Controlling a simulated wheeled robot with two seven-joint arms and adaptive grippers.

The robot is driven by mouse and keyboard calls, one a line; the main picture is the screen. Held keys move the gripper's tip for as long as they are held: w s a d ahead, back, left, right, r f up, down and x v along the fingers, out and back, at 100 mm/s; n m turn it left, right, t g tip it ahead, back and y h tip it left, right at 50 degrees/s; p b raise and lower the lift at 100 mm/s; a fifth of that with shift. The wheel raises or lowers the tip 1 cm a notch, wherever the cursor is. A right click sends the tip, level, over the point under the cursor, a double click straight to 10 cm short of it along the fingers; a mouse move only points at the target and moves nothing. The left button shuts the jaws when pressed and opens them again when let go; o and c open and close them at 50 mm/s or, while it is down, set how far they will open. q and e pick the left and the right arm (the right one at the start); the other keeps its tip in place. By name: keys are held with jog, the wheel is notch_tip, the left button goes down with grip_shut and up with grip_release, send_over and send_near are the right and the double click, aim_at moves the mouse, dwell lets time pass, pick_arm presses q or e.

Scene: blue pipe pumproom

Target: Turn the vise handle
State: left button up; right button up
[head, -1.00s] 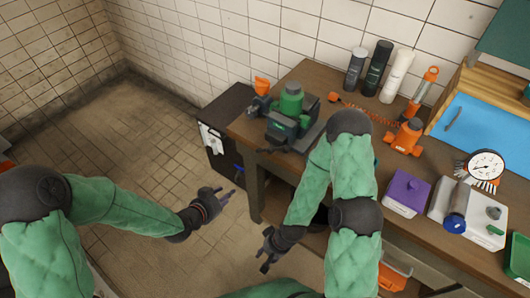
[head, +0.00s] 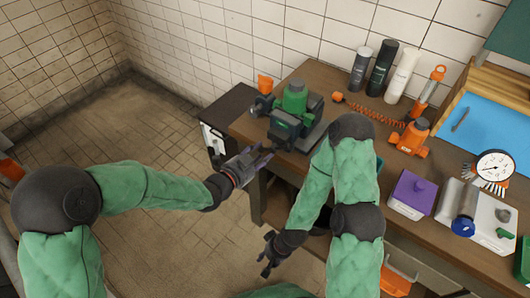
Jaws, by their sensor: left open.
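A green and dark grey vise (head: 293,112) stands at the left end of the wooden workbench. Its handle is at the near side of the vise and is too small to make out clearly. My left gripper (head: 262,155) is open, with its fingers pointing toward the vise's near side, close to the bench's left edge. I cannot tell whether the fingers touch the vise. My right gripper (head: 266,262) hangs low in front of the bench, away from the vise, with its fingers spread and nothing between them.
The workbench (head: 330,87) carries several bottles (head: 380,70), an orange jack (head: 411,138), a purple box (head: 411,192) and a dial gauge (head: 494,167). A dark cabinet (head: 229,108) stands left of the bench. The tiled floor (head: 130,120) at left is free.

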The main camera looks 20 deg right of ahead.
pick_arm(q)
jog(key=shift+x, duration=1.45)
jog(key=shift+r, duration=0.1)
grip_shut()
jog(key=shift+b, duration=0.35)
jog(key=shift+b, duration=0.3)
grip_release()
jog(key=shift+d, duration=0.1)
